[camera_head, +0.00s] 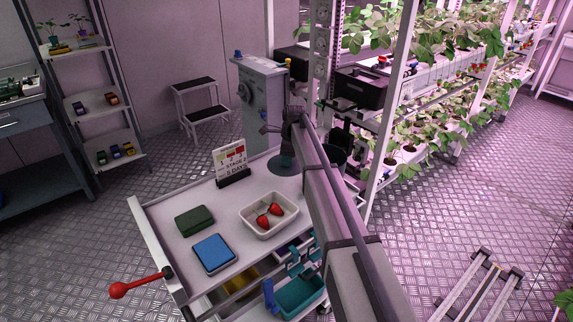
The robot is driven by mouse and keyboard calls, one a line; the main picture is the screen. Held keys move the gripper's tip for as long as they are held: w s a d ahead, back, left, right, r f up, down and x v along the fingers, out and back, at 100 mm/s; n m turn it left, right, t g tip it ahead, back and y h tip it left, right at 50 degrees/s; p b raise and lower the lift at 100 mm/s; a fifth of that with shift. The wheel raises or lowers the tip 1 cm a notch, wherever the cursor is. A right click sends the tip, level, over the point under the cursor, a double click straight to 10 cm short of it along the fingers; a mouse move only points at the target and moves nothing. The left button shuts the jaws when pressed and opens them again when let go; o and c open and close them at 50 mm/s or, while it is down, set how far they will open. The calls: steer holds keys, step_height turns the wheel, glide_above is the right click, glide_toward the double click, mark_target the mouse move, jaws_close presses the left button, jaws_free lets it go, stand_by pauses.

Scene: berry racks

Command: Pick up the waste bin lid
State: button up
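A flat dark grey-teal disc, which looks like the waste bin lid (277,170), lies at the far right corner of the white cart top. My gripper (286,160) points down over the middle of this disc. It is small and dark here, so I cannot tell whether its fingers are open, or whether they touch the disc. A dark round container, probably the waste bin (337,154), shows just right of my arm. My arm hides part of it.
The cart top (178,251) also holds a white tray (254,229) with two red berries, a green case (194,220), a blue pad (214,253) and a stage sign (231,163). A grey cabinet (262,105) stands behind. Plant racks (398,75) stand right.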

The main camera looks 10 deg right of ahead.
steer(key=shift+f, duration=0.1)
jaws_close()
